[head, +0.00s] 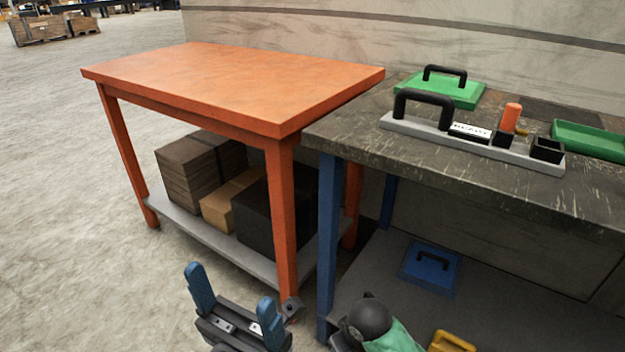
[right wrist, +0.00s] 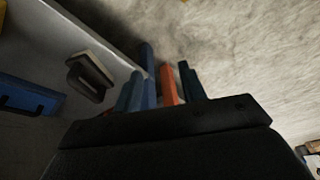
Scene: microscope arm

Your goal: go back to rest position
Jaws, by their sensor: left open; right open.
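My left gripper (head: 236,304) is in the lower middle of the head view, in front of the orange table. Its two blue fingers stand wide apart with nothing between them. My right gripper (right wrist: 160,88) shows in the right wrist view, with its dark blue fingers apart and no object held. An orange table leg shows beyond the gap between them. I cannot make out the right gripper in the head view.
The orange table (head: 230,85) has a bare top and boxes (head: 200,170) below. The dark workbench (head: 430,165) carries a grey holder (head: 400,125), a green handled lid (head: 465,92) and a green tray (head: 590,140). A blue handled lid (head: 430,280) lies below.

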